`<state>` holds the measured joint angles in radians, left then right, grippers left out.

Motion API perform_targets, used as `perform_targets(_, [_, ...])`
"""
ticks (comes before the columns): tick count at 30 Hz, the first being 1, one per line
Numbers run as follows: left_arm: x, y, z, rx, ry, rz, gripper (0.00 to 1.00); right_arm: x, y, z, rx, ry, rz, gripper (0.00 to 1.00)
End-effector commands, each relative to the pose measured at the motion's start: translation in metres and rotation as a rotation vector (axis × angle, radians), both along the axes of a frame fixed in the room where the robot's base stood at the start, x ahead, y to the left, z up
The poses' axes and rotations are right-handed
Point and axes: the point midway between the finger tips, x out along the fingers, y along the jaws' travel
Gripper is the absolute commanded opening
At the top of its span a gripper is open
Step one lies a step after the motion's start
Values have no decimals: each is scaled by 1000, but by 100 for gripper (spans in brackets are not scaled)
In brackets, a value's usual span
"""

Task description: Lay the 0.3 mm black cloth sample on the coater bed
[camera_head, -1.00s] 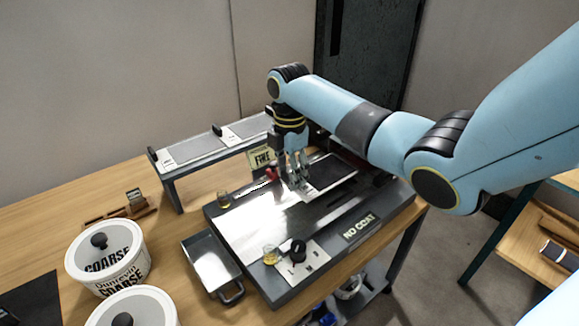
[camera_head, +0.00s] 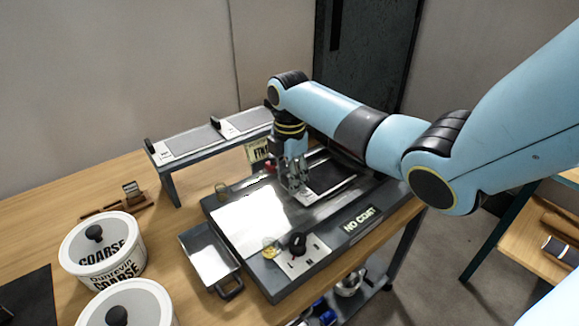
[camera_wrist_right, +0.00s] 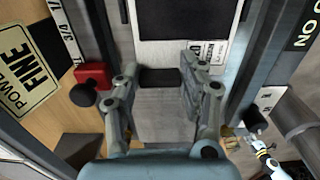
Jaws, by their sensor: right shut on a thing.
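The black cloth sample (camera_head: 326,174) is a dark patch in a pale frame on the right half of the dark coater bed (camera_head: 340,200). Whether it rests flat or hangs just above the bed cannot be told. In the wrist view the black cloth (camera_wrist_right: 187,18) shows at the top, with a small printed label beside the frame's near edge. My right gripper (camera_head: 294,188) points down at the sample's near left end. Its fingers, also in the wrist view (camera_wrist_right: 160,76), are shut on the sample's dark tab.
A shiny plate (camera_head: 248,222) covers the bed's left part, with a black knob (camera_head: 298,243) in front. A steel tray (camera_head: 208,256) sits to the left. A grey rack (camera_head: 190,148) with pale strips stands behind. Two COARSE tubs (camera_head: 103,247) stand at front left.

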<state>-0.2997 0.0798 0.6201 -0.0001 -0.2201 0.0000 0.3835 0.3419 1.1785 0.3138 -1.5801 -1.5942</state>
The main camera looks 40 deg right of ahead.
Motion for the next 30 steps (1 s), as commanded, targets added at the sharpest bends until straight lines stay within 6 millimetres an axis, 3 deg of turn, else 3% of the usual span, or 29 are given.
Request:
perform_targets(15, [0,0,-2,0,0,0,30,0,0,-6,0,0,0,8])
perform_targets(16, [0,0,-2,0,0,0,30,0,0,-6,0,-1,0,44])
perform_targets(21, [0,0,-2,0,0,0,30,0,0,-6,0,0,0,66])
perform_targets(30, [-1,1,-2,2,1,0,30,0,0,-4,0,-1,0,68])
